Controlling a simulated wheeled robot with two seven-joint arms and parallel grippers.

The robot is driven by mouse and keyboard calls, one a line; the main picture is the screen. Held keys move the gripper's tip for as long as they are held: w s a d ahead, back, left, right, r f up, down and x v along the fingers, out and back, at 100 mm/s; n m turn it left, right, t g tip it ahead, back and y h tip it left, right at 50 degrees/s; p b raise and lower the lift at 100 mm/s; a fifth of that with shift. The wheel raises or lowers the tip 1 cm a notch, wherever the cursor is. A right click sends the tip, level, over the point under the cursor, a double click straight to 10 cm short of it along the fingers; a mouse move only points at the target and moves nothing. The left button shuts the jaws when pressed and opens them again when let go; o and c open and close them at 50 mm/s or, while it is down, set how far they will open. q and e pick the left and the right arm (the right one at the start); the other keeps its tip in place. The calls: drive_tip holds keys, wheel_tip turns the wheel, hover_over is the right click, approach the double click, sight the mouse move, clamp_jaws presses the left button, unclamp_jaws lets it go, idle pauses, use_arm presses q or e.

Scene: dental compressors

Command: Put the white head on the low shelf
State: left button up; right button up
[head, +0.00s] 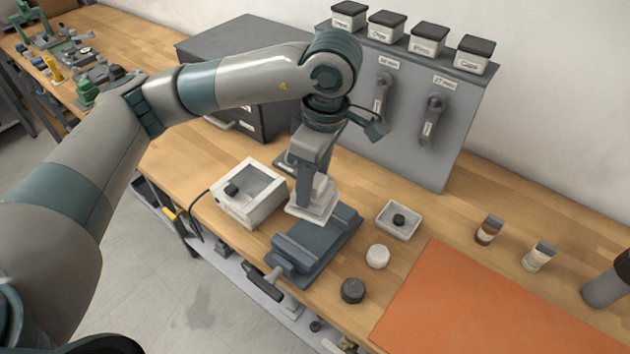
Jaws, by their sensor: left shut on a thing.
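My left gripper (313,190) points down over the bench and is shut on a pale, blocky piece with a flat square base (311,208), which looks like the white head. The gripper partly hides it. The piece is just above or behind the blue-grey vise (315,243); I cannot tell whether they touch. A low shelf (228,262) shows below the bench's front edge, with a few small things on it. The bench hides much of this shelf. My right gripper is not in view.
On the wooden bench are a white open-topped box (263,212), a small white tray (390,232), a white round piece (377,256), a dark round knob (352,291) and an orange mat (470,310). A grey panel (405,110) stands behind. Two small bottles (489,230) stand right.

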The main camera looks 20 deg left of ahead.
use_arm(q)
drive_tip(key=m, duration=0.1)
drive_tip(key=a+m, duration=0.1)
drive_tip(key=m, duration=0.1)
drive_tip(key=shift+w+a, duration=0.1)
drive_tip(key=m, duration=0.1)
drive_tip(key=a+m, duration=0.1)
drive_tip(key=m, duration=0.2)
drive_tip(key=shift+w+a+r+m+t, duration=0.1)
drive_tip(key=shift+w+a+m+t, duration=0.05)
drive_tip(key=shift+a+m+t, duration=0.2)
drive_tip(key=a+m, duration=0.1)
drive_tip(key=m, duration=0.2)
drive_tip(key=a+m+h, duration=0.1)
drive_tip(key=m, duration=0.4)
drive_tip(key=shift+w+a+r+m+t, duration=0.1)
drive_tip(key=shift+w+a+m+t, duration=0.15)
drive_tip(key=shift+a+m, duration=0.15)
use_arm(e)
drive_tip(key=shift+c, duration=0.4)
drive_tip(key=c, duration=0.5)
use_arm(q)
drive_tip(key=shift+s, duration=0.1)
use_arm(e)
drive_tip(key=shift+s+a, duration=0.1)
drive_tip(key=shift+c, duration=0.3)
